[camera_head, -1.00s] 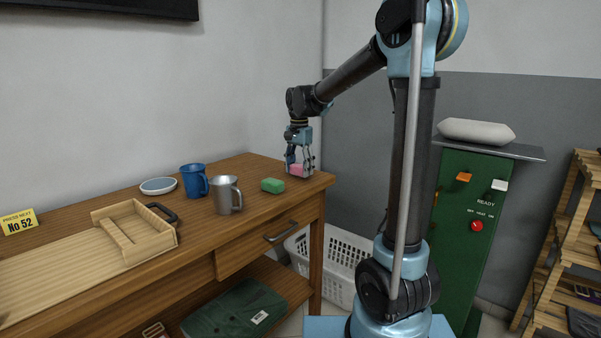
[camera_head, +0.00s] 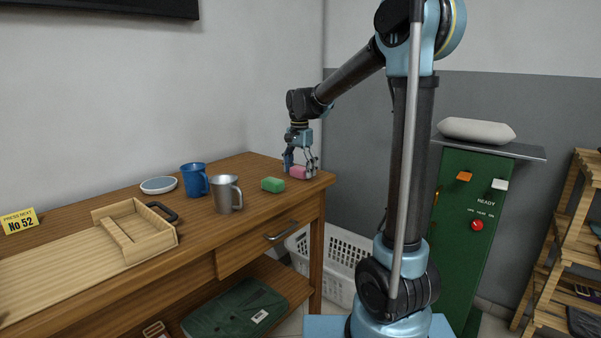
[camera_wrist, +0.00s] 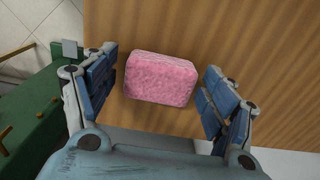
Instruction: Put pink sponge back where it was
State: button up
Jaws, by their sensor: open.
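The pink sponge (camera_head: 298,173) rests on the wooden table near its right end. In the wrist view the pink sponge (camera_wrist: 160,78) lies between the two blue fingers of my gripper (camera_wrist: 158,92), with a gap on each side. My gripper (camera_head: 299,170) points down over the sponge and is open. In the head view its fingers partly cover the sponge.
A green sponge (camera_head: 272,185) lies left of the pink one. A metal mug (camera_head: 226,194), a blue mug (camera_head: 193,180) and a small dish (camera_head: 158,185) stand farther left. A wooden tray (camera_head: 150,246) is at front left. A white basket (camera_head: 345,262) stands beyond the table's right end.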

aim_at(300, 168)
notch_tip(300, 168, up, 12)
dwell(0.5)
jog(key=s+d+f+n+t, duration=0.1)
jog(key=s+d+f+n, duration=0.1)
jog(key=s+d+f, duration=0.4)
jog(key=s+d+f+n, duration=0.2)
jog(key=s+d, duration=0.7)
jog(key=s, duration=0.1)
jog(key=s+d+f+n, duration=0.2)
jog(key=s+d+f, duration=0.1)
jog(key=s+f, duration=0.5)
jog(key=s+d+f+n+t, duration=0.1)
jog(key=s+d+f, duration=0.3)
jog(key=s+f, duration=0.3)
notch_tip(300, 168, down, 2)
jog(key=shift+s+f+n, duration=0.1)
jog(key=shift+s+n, duration=0.25)
jog(key=shift+n, duration=0.05)
